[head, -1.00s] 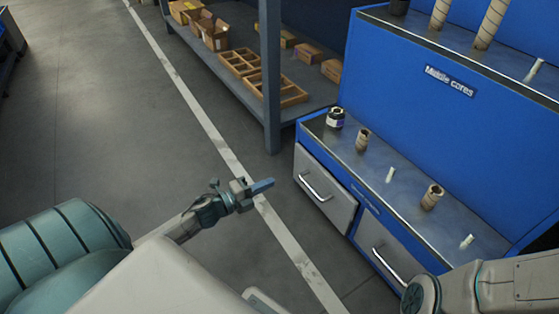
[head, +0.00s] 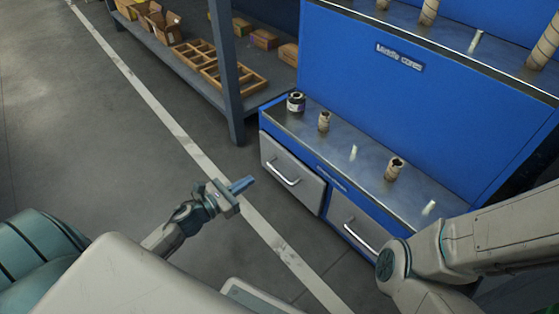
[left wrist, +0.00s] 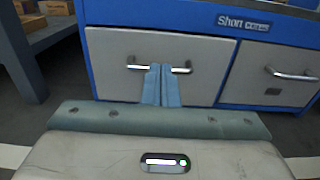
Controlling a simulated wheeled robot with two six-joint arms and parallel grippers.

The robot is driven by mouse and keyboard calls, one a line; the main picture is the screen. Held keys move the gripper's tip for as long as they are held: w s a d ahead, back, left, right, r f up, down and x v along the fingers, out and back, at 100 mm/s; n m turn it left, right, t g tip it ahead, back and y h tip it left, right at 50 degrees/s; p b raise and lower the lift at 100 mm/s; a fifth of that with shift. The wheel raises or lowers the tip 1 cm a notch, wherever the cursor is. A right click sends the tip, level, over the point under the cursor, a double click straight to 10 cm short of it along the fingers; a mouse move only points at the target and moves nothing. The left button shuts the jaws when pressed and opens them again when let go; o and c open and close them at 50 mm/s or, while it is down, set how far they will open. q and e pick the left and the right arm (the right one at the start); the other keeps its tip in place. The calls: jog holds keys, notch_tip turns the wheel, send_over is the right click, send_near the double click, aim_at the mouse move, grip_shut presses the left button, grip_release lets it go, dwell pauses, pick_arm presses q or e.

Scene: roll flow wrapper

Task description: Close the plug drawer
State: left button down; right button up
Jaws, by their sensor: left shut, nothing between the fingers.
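Two grey drawers with bar handles are set in the low front of the blue cabinet. No readable label marks either as the plug drawer. The left drawer (head: 292,172) seems to stand out slightly from the blue face; it also shows in the left wrist view (left wrist: 112,62). The right drawer (head: 352,226) looks flush in the left wrist view (left wrist: 262,72). My left gripper (head: 242,184) is shut and empty, pointing at the left drawer with a gap of floor between. In the left wrist view its fingertips (left wrist: 161,68) overlap the handle's middle. My right gripper is out of view.
The blue cabinet's ledge (head: 372,170) holds a dark jar (head: 295,101) and several cores and plugs. A shelf post (head: 226,80) stands left of the cabinet. My right arm is close to the cabinet's right end. Floor before the drawers is clear.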

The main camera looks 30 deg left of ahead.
aim_at(287, 155)
pick_arm(q)
jog(key=x, duration=1.3)
jog(key=shift+b, duration=0.4)
jog(key=shift+w, duration=0.1)
jog(key=shift+x, duration=1.2)
jog(key=shift+a+r, duration=0.1)
jog(key=shift+r, duration=0.15)
